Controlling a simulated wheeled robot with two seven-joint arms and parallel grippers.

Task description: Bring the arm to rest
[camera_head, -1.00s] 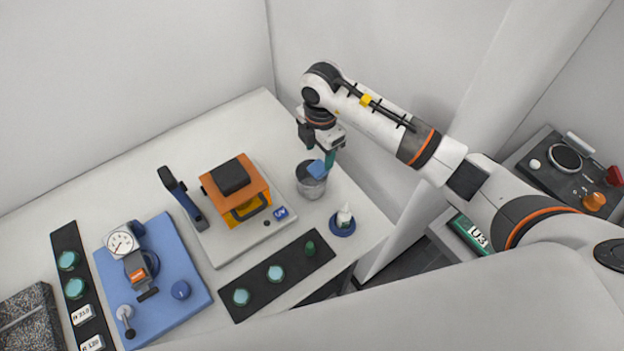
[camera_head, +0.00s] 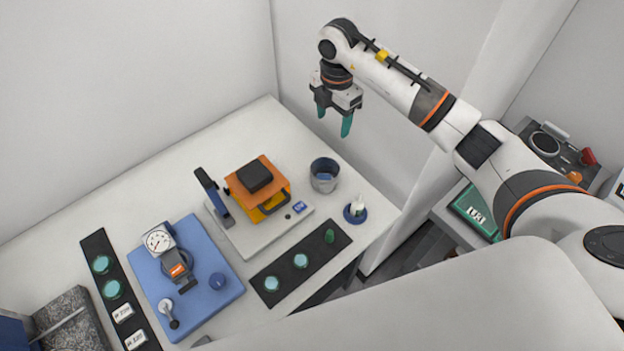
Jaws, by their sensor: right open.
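My right gripper (camera_head: 334,122) has teal fingers that stand apart with nothing between them. It hangs pointing down in the air above the far right part of the white table (camera_head: 160,180), clear of everything on it. My right arm (camera_head: 400,88) reaches in from the right side, bent at the wrist. A grey cup (camera_head: 324,176) stands on the table below the gripper, with something blue inside it. My left gripper is not in the view.
An orange device (camera_head: 258,190) on a pale base, a blue plate with a dial gauge (camera_head: 160,241), dark strips with teal discs (camera_head: 300,261) and a small bottle (camera_head: 357,208) stand on the table. A side bench with a green box (camera_head: 475,212) is at right. The table's back left is bare.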

